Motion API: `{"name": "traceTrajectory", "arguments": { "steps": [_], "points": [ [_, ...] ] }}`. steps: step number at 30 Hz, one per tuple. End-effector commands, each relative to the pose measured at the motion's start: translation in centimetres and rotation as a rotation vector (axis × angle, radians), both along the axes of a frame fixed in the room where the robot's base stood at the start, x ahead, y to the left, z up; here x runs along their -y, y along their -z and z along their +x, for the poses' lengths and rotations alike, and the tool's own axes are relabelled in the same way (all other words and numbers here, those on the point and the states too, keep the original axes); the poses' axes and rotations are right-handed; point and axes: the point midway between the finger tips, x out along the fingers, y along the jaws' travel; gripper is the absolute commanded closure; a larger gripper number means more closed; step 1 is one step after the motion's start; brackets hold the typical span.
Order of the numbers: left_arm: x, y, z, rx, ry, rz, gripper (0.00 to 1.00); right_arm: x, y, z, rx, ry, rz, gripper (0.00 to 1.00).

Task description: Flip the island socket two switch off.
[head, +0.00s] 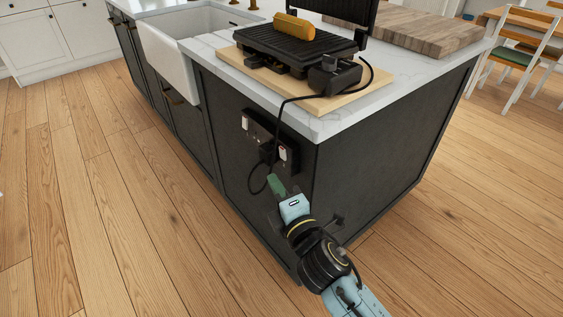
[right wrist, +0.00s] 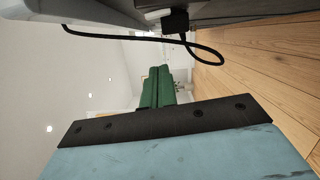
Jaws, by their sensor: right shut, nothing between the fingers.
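The island socket (head: 264,142) is a dark plate on the island's dark side panel, with a white switch (head: 246,123) at its left end and another white switch (head: 283,154) at its right end. I cannot tell the set position of either switch. A black plug (head: 266,146) sits between them. My right gripper (head: 275,183), with green fingers, is shut and empty just below the right switch, apart from it as far as I can see. In the right wrist view the shut green fingers (right wrist: 158,80) point away below the plug (right wrist: 176,21). My left gripper is not in view.
A black cord (head: 277,120) loops from the grill (head: 297,47) on the white worktop (head: 330,121) and hangs close to my right fingers. A wooden board (head: 405,29) and a sink (head: 172,50) are on the island. The wooden floor (head: 100,190) at left is clear.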

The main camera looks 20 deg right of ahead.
Motion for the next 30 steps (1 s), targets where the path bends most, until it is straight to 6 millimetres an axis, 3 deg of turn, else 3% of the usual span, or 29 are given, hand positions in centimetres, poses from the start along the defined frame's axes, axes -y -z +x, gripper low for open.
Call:
{"name": "traceTrajectory", "arguments": {
  "steps": [8,12,16,30],
  "points": [
    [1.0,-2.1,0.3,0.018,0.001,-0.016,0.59,-0.6,-0.1,5.1,0.003,0.000,0.000,1.00],
    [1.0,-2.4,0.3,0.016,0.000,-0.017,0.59,1.7,-0.4,5.7,0.001,0.001,-0.004,1.00],
    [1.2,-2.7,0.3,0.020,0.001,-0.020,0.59,2.8,-0.5,6.1,0.000,0.000,-0.002,1.00],
    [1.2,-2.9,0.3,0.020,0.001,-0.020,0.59,3.3,-0.6,6.2,-0.001,0.000,0.002,1.00]
  ]
}}
